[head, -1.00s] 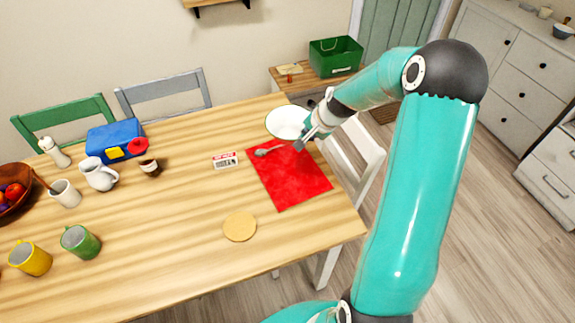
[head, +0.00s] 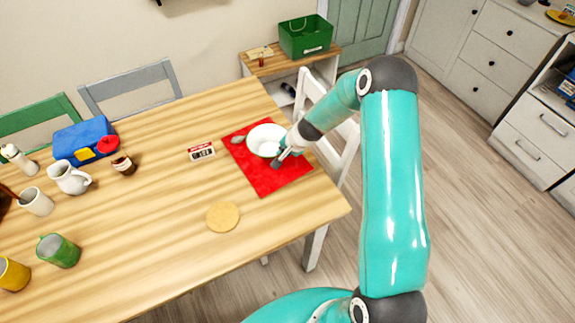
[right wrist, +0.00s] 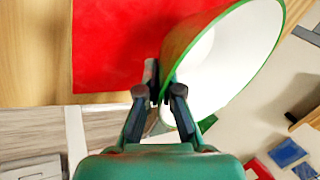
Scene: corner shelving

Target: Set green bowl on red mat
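The green bowl (head: 265,139), white inside with a green rim, is over the far part of the red mat (head: 270,182) in the head view. It hides part of the mat and of the spoon there; I cannot tell whether it touches the mat. My right gripper (head: 280,160) is at the bowl's near right edge. In the right wrist view, the fingers of my right gripper (right wrist: 160,98) are closed on the wall of the bowl (right wrist: 225,65), with the red mat (right wrist: 115,45) beyond. My left gripper is not in view.
A spoon (head: 237,139) lies at the mat's far left. A small calendar block (head: 201,151) and a round tan coaster (head: 222,217) are left of the mat. A white chair (head: 345,135) stands at the table's right edge. Mugs, a jug and a blue box (head: 82,138) are farther left.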

